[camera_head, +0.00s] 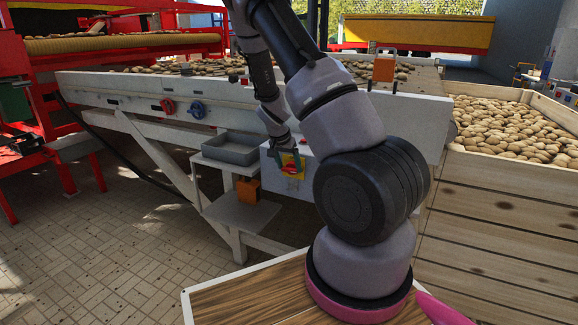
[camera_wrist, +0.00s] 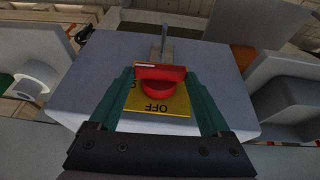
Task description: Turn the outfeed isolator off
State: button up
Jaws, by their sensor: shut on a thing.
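The isolator is a pale grey box (camera_head: 301,187) below the conveyor in the head view, also filling the middle of the wrist view (camera_wrist: 85,65). Its yellow plate (camera_wrist: 182,104) bears the word OFF, upside down in the wrist view. A red rotary handle (camera_wrist: 158,73) sits on the plate, its bar lying across the wrist picture. My gripper (camera_wrist: 160,88) has its green fingers on either side, shut on the ends of the bar. In the head view my gripper (camera_head: 290,163) is at the box front and partly covers the plate. Other lettering is largely hidden.
A grey tray (camera_head: 229,158) sits on a ledge left of the box, above a lower shelf (camera_head: 240,216) with an orange block (camera_head: 247,191). A red knob (camera_head: 167,105) and a blue knob (camera_head: 198,109) are on the conveyor side. A wooden potato crate (camera_head: 500,205) stands at right.

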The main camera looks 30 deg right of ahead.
aim_at(282, 170)
jog(key=g+h, duration=0.1)
jog(key=w+n+g+h, duration=0.1)
jog(key=g, duration=0.1)
jog(key=shift+a+f+h, duration=0.15)
jog(key=shift+a+h, duration=0.15)
jog(key=shift+a, duration=0.1)
jog(key=g+h, duration=0.2)
jog(key=n+g, duration=0.1)
jog(key=shift+w+a+f+h, duration=0.2)
jog(key=shift+w+f+h, duration=0.15)
jog(key=shift+h, duration=0.05)
jog(key=g+h, duration=0.1)
jog(key=f+n+g+h, duration=0.1)
jog(key=g+h, duration=0.1)
jog(key=shift+w+a, duration=0.15)
jog(key=shift+a, duration=0.05)
jog(key=shift+f+n+g+h, duration=0.2)
jog(key=shift+n+g+h, duration=0.15)
jog(key=shift+g+h, duration=0.3)
jog(key=shift+f+n+g+h, duration=0.2)
jog(key=shift+n+g+h, duration=0.2)
jog(key=shift+h, duration=0.45)
jog(key=o, duration=1.2)
jog(key=shift+w+a+h, duration=0.1)
jog(key=shift+h, duration=0.2)
jog(key=v, duration=1)
jog(key=shift+w+a, duration=0.2)
jog(key=shift+a, duration=0.05)
